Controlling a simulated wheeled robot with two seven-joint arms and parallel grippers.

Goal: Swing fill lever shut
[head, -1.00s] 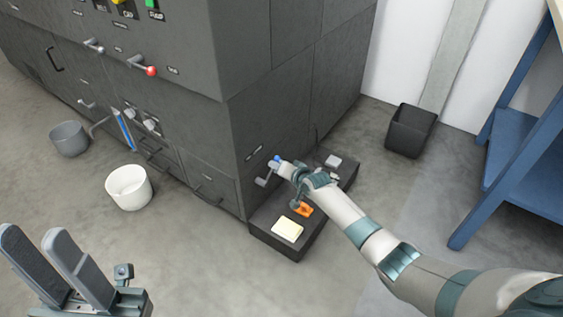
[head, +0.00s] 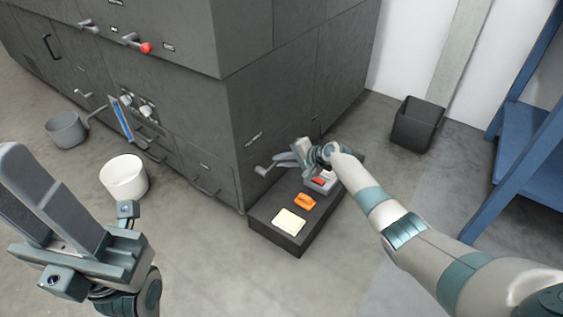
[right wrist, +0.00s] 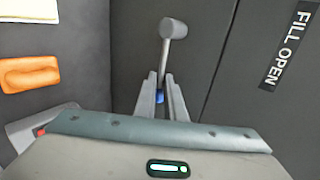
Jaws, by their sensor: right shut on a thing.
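The fill lever (head: 262,170) sticks out low on the side of the grey machine, near its corner. In the right wrist view the lever (right wrist: 166,48) shows a grey round hub and a thin shaft, with a blue part between my fingers. My right gripper (head: 279,163) is at the lever; in the wrist view its fingers (right wrist: 161,82) are shut on the lever's blue end. A "FILL OPEN" label (right wrist: 287,48) is on the panel to the right. My left gripper (head: 55,205) is open and empty at the lower left, away from the machine.
A dark low step (head: 265,232) below the lever carries a yellowish pad (head: 289,221), an orange item (head: 305,201) and a red-and-grey item (head: 320,180). A white bucket (head: 124,178), grey bucket (head: 66,130), black bin (head: 417,124) and blue rack (head: 525,150) stand around.

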